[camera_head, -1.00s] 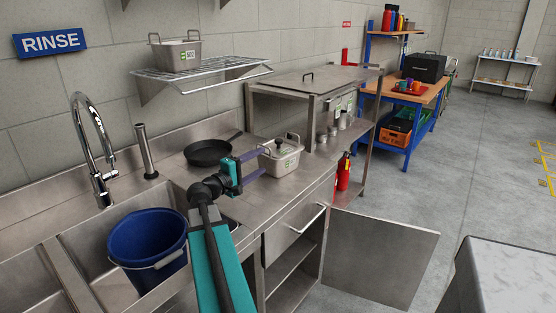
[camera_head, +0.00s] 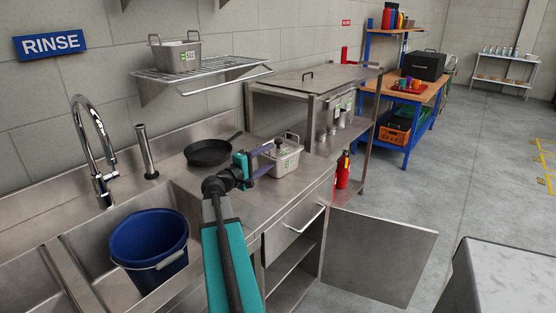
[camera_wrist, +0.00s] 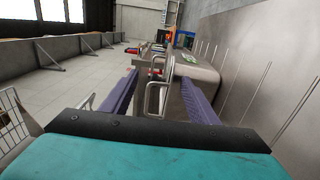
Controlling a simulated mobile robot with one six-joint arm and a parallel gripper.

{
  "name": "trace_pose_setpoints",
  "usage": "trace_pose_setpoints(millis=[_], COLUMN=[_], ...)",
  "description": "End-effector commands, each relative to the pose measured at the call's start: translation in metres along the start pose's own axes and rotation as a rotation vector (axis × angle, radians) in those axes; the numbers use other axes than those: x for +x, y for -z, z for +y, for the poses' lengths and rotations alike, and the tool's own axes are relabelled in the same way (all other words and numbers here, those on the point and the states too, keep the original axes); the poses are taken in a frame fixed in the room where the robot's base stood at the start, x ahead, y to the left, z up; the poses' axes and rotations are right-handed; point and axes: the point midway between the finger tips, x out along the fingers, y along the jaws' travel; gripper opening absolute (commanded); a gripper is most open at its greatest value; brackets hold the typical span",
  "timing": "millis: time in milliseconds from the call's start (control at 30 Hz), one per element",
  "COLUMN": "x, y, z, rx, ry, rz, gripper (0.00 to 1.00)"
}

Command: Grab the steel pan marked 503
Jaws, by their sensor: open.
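A small rectangular steel pan (camera_head: 287,163) with a raised loop handle and a green-and-white label stands on the steel counter. A similar steel pan (camera_head: 175,57) with a label sits on the wire wall shelf. I cannot read either number clearly. My gripper (camera_head: 271,156) is open, its purple fingers at the left side of the counter pan and partly overlapping it. Whether they touch it is unclear. In the wrist view my gripper (camera_wrist: 160,78) has a metal loop handle (camera_wrist: 155,98) showing between its spread fingers; I cannot tell surely which thing that handle belongs to.
A black frying pan (camera_head: 209,151) lies behind my gripper on the counter (camera_head: 215,188). A blue bucket (camera_head: 148,240) stands in the sink at left. A cabinet door (camera_head: 380,255) hangs open below right.

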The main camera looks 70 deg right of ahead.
Motion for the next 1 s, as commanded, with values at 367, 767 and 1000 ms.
trace_pose_setpoints(millis=[367, 767, 1000], x=[-0.0005, -0.0009, -0.0009], y=[0.0003, 0.0006, 0.0008], z=[0.0000, -0.0002, 0.0016], rx=[0.000, 0.000, 0.000], ry=[0.000, 0.001, -0.003], rz=[0.001, 0.001, 0.001], gripper=[0.44, 0.00, 0.00])
